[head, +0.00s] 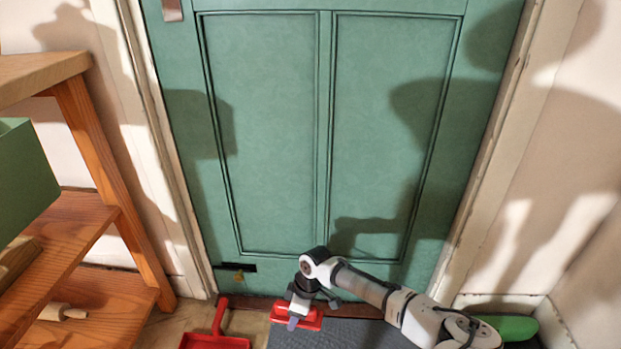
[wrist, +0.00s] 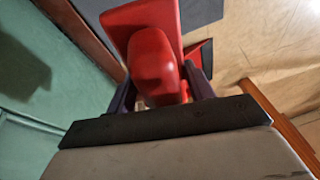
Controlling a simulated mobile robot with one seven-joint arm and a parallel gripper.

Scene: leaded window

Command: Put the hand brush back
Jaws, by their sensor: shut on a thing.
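The red hand brush (head: 313,319) is at the bottom centre of the head view, low in front of the green door. My gripper (head: 297,312) is shut on it from above. In the wrist view the brush (wrist: 150,55) sits between the two dark fingers of my gripper (wrist: 162,88). Its bristles are hidden, and I cannot tell whether it touches the floor or mat. A red dustpan (head: 214,342) lies on the floor to the left of the brush, its handle pointing toward the door. The dustpan is cut off by the frame's lower edge.
A dark grey mat (head: 340,336) lies in front of the green door (head: 270,140). A wooden shelf unit (head: 85,305) stands at the left, with a green box (head: 25,178) on it. A green object (head: 512,328) is at the lower right. Bare floor shows around the dustpan.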

